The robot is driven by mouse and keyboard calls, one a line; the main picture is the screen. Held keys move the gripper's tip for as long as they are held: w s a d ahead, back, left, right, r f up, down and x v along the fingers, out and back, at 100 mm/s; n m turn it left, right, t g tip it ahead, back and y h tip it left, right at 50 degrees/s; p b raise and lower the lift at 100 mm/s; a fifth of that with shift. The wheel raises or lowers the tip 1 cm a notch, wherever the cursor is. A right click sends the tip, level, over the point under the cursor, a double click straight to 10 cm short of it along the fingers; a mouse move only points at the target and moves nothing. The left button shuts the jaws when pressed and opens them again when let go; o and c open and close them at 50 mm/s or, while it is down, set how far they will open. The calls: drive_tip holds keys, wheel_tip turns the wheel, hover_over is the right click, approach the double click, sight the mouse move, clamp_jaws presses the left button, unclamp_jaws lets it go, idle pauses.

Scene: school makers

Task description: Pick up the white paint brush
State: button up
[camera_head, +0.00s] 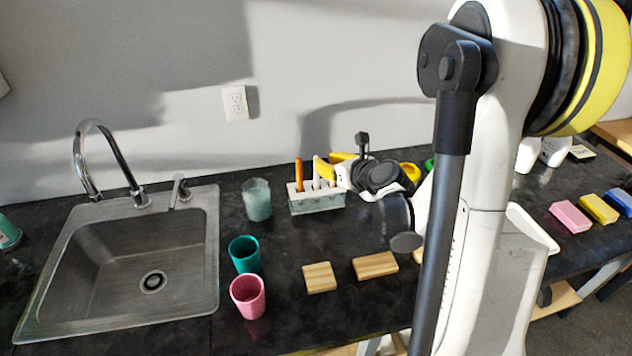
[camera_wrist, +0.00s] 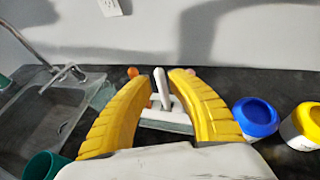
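The white paint brush (camera_wrist: 160,88) stands upright in a pale holder with a grey-green front (camera_wrist: 166,126). The holder (camera_head: 318,203) also shows on the dark counter in the head view, near the back wall. My gripper (camera_wrist: 161,80) has two yellow fingers, one on each side of the white handle in the wrist view. They look open, with a gap around the handle; contact is not visible. In the head view my gripper (camera_head: 331,164) is at the holder's top, and my wrist hides part of the scene there.
An orange brush (camera_head: 298,174) stands at the holder's left end. A greenish glass (camera_head: 257,200), teal cup (camera_head: 244,254) and pink cup (camera_head: 248,296) stand left, beside the sink (camera_head: 95,262). Wooden blocks (camera_head: 319,277) lie in front. A blue-lidded jar (camera_wrist: 256,117) stands right.

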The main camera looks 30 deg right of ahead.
sight(317, 180)
drive_tip(key=b+x, duration=0.1)
drive_tip(key=x, duration=0.1)
drive_tip(key=f+x, duration=0.1)
drive_tip(key=x, duration=0.1)
drive_tip(key=shift+w+a+b, duration=0.1)
drive_tip(key=shift+b, duration=0.3)
clamp_jaws()
